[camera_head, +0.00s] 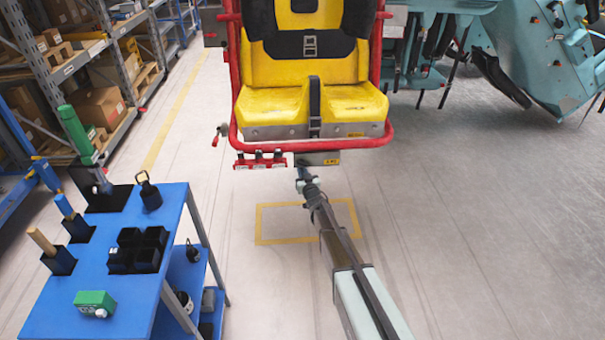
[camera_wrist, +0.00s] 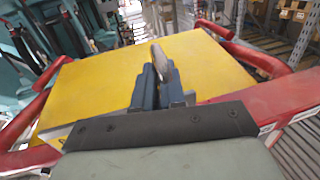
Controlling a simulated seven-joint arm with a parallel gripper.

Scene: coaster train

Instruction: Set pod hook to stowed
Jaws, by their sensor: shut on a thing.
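The pod is a yellow seat (camera_head: 313,75) in a red tubular frame (camera_head: 237,60), in the upper middle of the head view. A small grey piece with a yellow label (camera_head: 332,159) sits under its front edge. My gripper (camera_head: 303,172) is just below that edge, largely foreshortened. In the wrist view, my gripper's dark jaws (camera_wrist: 160,78) are shut on a grey curved metal piece (camera_wrist: 163,60), which looks like the pod hook. A yellow panel (camera_wrist: 95,85) and red tubes lie around it. The hook's full shape and its setting are hidden.
Red levers (camera_head: 260,161) hang under the seat's left front. A blue cart (camera_head: 132,290) with holders, tools and a green box (camera_head: 95,303) stands at the left. Shelves with boxes (camera_head: 97,108) are behind it. Teal machinery (camera_head: 555,60) is at the right. The floor between is clear.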

